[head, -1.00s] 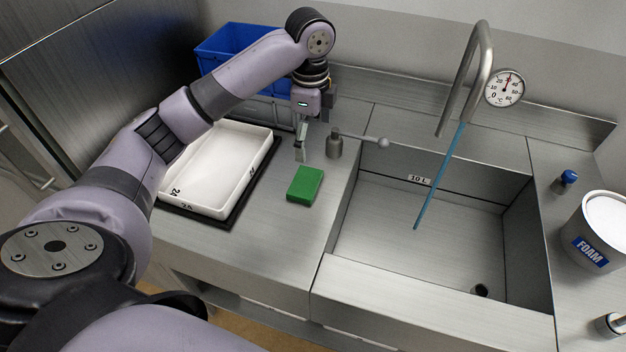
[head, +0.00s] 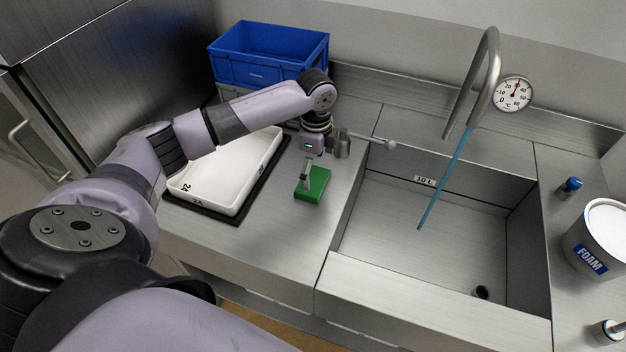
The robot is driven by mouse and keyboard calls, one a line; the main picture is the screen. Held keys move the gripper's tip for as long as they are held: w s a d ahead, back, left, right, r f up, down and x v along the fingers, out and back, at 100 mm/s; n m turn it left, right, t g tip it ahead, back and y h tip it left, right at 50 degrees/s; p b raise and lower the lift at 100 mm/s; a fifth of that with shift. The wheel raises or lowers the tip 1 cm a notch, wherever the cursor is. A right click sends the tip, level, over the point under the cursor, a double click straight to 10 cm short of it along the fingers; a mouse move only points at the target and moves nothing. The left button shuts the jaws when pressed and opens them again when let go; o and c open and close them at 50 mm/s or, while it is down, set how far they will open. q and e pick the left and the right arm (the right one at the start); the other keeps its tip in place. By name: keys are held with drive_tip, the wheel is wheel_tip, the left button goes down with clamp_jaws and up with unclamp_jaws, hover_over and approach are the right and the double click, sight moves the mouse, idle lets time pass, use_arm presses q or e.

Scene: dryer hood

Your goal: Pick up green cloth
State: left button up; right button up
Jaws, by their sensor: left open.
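The green cloth (head: 314,188) is a small folded block lying on the steel counter, between the white tray and the sink. My left gripper (head: 306,182) comes down over the cloth's left part, pointing downward. One finger shows against the cloth; the other is hard to make out. The jaws are open. Whether the fingertips touch the cloth I cannot tell. My right gripper is not in view.
The white tray (head: 262,143) on a black base lies left of the cloth. The blue crate (head: 250,72) stands behind. The metal lever (head: 377,143), the sink (head: 420,235) with running water and the tap (head: 489,75) are right. The foam tub (head: 590,255) stands far right.

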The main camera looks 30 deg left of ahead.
sight(315, 181)
use_arm(q)
wheel_tip(315, 181, down, 4)
drive_tip(key=shift+r+p, duration=0.1)
drive_tip(key=shift+p, duration=0.6)
drive_tip(key=shift+w+f, duration=0.1)
drive_tip(key=shift+f, duration=0.3)
drive_tip(key=shift+c, duration=0.6)
drive_tip(key=c, duration=0.7)
